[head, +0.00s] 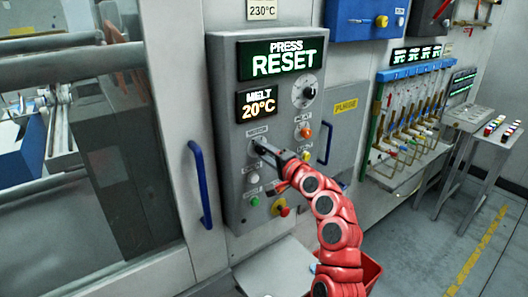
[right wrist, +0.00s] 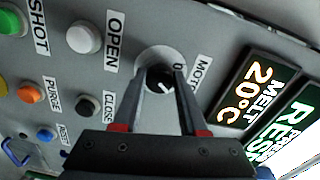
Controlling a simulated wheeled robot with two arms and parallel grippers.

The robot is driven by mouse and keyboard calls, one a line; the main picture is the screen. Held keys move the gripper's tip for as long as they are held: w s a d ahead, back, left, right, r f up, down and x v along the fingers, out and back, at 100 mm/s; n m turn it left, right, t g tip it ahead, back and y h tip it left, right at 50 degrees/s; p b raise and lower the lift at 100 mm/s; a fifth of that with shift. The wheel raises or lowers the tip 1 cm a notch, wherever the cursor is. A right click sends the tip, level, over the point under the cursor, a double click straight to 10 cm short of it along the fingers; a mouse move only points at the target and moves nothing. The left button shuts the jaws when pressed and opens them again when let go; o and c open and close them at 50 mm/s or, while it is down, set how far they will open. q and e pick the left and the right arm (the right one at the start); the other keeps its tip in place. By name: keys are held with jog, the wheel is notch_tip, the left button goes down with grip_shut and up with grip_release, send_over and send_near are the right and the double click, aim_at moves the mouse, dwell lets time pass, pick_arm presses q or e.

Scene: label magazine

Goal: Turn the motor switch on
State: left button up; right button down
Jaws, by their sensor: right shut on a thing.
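The motor switch is a black rotary knob (right wrist: 159,79) on a pale round plate, under the MOTOR label of the grey control panel (head: 228,75). A white mark shows on the knob in the right wrist view. My left gripper is not in view.
The panel's displays read PRESS RESET (head: 283,60) and MELT 20°C (head: 257,105). A blue door handle (head: 200,185) stands to the left.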

jog(key=shift+c, duration=2.2)
grip_release()
jog(key=shift+s+d+f, duration=0.1)
jog(key=shift+s+d, duration=0.15)
jog(key=shift+s, duration=0.1)
jog(key=b+v, duration=0.5)
jog(key=v, duration=1.1)
jog(key=shift+d, duration=0.3)
jog(key=shift+s, duration=0.15)
